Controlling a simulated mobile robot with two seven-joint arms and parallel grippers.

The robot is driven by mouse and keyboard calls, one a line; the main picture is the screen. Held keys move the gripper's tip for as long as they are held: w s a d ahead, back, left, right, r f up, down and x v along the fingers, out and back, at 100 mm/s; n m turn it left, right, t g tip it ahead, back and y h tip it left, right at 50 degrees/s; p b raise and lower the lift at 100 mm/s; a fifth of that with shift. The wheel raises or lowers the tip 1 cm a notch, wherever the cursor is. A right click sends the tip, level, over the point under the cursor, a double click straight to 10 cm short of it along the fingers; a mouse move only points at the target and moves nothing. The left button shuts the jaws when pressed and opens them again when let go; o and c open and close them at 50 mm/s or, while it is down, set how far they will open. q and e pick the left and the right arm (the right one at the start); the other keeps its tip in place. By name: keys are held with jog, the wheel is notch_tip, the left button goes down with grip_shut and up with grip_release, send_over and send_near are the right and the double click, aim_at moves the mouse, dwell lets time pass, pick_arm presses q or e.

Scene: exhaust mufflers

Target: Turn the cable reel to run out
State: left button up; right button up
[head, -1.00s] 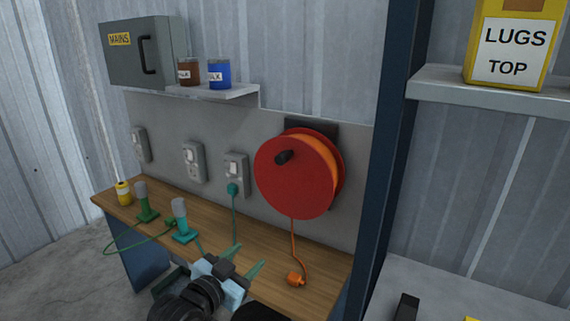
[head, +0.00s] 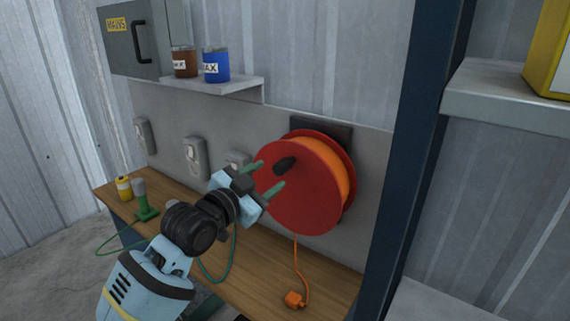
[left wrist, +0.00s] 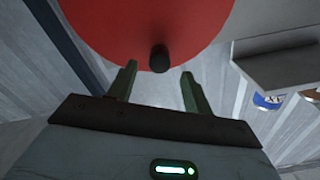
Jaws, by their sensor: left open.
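The red cable reel (head: 310,200) with orange cable is mounted on the grey back panel. Its black crank knob (head: 284,165) sticks out from the upper left of the disc. The orange cable hangs down to an orange plug (head: 294,299) on the bench. My left gripper (head: 268,177) is open and empty in front of the reel's left side, close to the knob. In the left wrist view the knob (left wrist: 159,58) shows just beyond and between the two green fingers (left wrist: 157,82), not enclosed by them. My right gripper is not in view.
A wooden bench (head: 258,270) runs below the panel. A shelf (head: 225,88) with a brown tin (head: 184,62) and a blue tin (head: 216,66) is above left. A dark blue post (head: 415,150) stands right of the reel.

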aim_at(285, 165)
pick_arm(q)
jog(key=shift+x, duration=3.8)
grip_shut()
